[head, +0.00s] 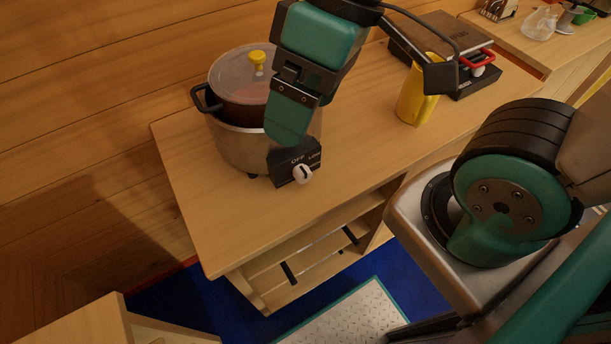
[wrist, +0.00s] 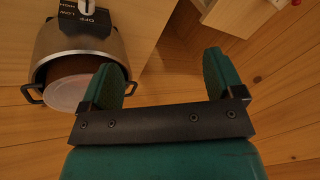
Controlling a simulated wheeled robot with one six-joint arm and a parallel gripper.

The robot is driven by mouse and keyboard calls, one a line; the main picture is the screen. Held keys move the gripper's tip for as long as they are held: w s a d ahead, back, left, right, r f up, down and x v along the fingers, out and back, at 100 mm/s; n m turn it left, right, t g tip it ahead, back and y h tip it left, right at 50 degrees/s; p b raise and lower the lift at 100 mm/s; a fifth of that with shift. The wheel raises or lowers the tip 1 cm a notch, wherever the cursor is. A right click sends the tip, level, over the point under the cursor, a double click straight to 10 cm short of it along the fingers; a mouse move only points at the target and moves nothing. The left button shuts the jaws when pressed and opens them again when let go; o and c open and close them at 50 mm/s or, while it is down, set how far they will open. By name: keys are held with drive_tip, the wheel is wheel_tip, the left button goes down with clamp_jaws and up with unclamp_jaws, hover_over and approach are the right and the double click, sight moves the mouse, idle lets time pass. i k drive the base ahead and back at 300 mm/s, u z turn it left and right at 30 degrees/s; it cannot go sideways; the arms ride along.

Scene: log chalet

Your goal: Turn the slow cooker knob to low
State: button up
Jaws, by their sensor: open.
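The slow cooker (head: 237,146) stands on the wooden counter, with a translucent lid and yellow lid knob. Its black control box (head: 281,170) faces the front and shows the labels OFF and LOW. The white slow cooker knob (head: 302,174) is on it; its exact setting is hard to read. In the wrist view the knob (wrist: 87,4) is cut by the top edge, upside down. My gripper (head: 287,136) points down in front of the cooker, above the control box, hiding part of the pot. In the wrist view my gripper (wrist: 161,70) is open, with nothing between its fingers.
A yellow cup (head: 412,103) stands right of the cooker. Behind it is a dark appliance with a red handle (head: 476,57). The wooden counter (head: 235,235) is bare in front of the cooker. The log wall (head: 80,90) is close on the left.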

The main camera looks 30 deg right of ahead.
sight(302, 173)
drive_tip(key=k, duration=0.5)
drive_tip(key=u, duration=1.3)
drive_tip(key=k, duration=1.15)
drive_tip(key=z, duration=1.05)
drive_tip(key=i, duration=1.3)
drive_tip(key=z, duration=0.2)
